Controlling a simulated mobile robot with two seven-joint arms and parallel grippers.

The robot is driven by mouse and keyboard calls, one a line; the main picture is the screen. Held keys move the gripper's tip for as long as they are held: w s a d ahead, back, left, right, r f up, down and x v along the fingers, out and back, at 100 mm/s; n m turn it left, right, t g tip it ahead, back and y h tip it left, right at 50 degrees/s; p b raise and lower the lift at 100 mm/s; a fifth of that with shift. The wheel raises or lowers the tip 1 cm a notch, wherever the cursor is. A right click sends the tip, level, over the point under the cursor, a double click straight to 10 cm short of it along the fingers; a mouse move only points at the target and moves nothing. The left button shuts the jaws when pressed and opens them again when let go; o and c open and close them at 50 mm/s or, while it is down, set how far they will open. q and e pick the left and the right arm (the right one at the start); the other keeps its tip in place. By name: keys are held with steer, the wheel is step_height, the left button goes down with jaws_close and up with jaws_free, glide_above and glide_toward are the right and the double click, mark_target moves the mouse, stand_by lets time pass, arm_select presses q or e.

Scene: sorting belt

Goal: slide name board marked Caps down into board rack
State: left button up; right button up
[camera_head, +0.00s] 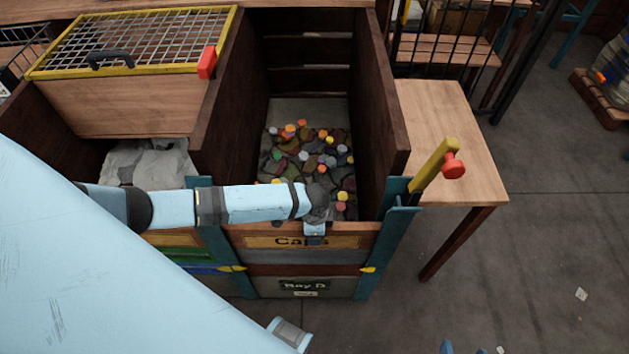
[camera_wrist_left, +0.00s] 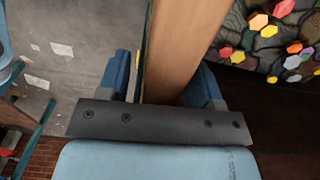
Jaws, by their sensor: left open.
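The wooden name board marked Caps (camera_head: 345,242) lies level across the front of the middle bay, between two teal posts (camera_head: 399,225) of the rack. A grey strip shows directly beneath it. My left gripper (camera_head: 316,238) is over the board's top edge and covers part of the lettering. In the left wrist view, its blue fingers (camera_wrist_left: 162,82) stand on either side of a wooden board edge (camera_wrist_left: 187,45). The jaws are open, and I cannot tell whether a finger touches the wood. My right gripper does not show clearly.
The bay behind the board holds many coloured caps (camera_head: 325,160). A Bay D plate (camera_head: 304,286) is below. A mesh-topped bin (camera_head: 135,45) stands left. Floor at right is mostly clear.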

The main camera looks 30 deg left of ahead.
arm_select(q)
steer(key=shift+f, duration=0.5)
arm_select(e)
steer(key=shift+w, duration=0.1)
arm_select(q)
jaws_close()
step_height(320, 180, up, 34)
steer(key=p, duration=1.7)
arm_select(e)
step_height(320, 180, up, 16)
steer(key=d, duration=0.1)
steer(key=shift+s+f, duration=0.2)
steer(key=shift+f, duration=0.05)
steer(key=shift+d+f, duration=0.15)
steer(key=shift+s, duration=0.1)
